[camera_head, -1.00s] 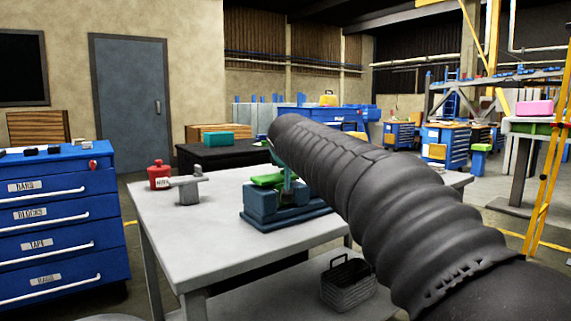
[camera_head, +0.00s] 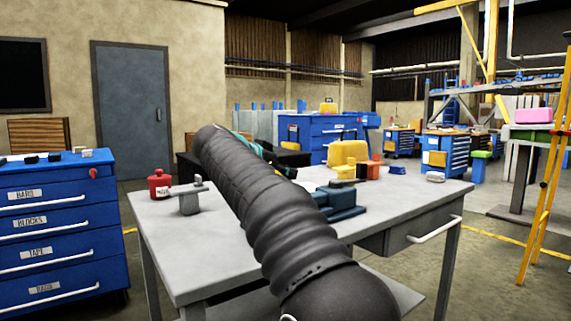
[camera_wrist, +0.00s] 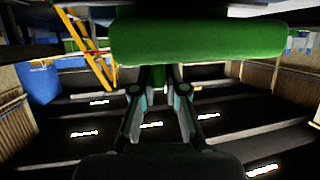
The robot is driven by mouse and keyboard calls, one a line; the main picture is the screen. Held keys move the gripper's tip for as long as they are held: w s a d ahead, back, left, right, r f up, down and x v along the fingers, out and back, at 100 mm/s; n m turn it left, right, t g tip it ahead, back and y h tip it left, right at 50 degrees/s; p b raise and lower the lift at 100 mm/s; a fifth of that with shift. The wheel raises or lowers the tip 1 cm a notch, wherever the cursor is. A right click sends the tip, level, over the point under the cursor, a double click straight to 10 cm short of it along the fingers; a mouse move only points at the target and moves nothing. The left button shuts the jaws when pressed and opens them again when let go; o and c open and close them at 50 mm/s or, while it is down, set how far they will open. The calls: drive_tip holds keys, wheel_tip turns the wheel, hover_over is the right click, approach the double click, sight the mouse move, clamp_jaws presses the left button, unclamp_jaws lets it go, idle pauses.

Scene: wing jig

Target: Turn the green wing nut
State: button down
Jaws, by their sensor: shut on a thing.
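The green wing nut (camera_wrist: 200,38) fills the upper middle of the wrist view as a broad, rounded green bar. My gripper (camera_wrist: 160,82) reaches up to it from below in that view, with its two fingers shut on it. The exact contact is dark and partly covered by the nut. In the head view, the blue-grey jig (camera_head: 342,203) stands on the grey table, its left part hidden behind my arm. The wing nut and my fingertips are also hidden there; only a bit of teal at my wrist shows beyond the arm.
On the grey table (camera_head: 185,262) stand a red can (camera_head: 159,184) and a grey clamp-like part (camera_head: 189,198) at left. A yellow case (camera_head: 348,152) and small coloured items are at the back right. A blue drawer cabinet (camera_head: 50,230) stands left of the table.

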drive_tip(key=shift+r+m+g+h+p, duration=0.1)
drive_tip(key=shift+m+g+h+p, duration=0.6)
drive_tip(key=shift+m+g+p, duration=0.3)
drive_tip(key=shift+p, duration=0.4)
drive_tip(key=shift+f+m+g+h, duration=0.25)
drive_tip(key=shift+m+g+h, duration=0.05)
drive_tip(key=c, duration=1.2)
unclamp_jaws()
drive_tip(key=shift+r, duration=0.1)
drive_tip(key=v, duration=1.2)
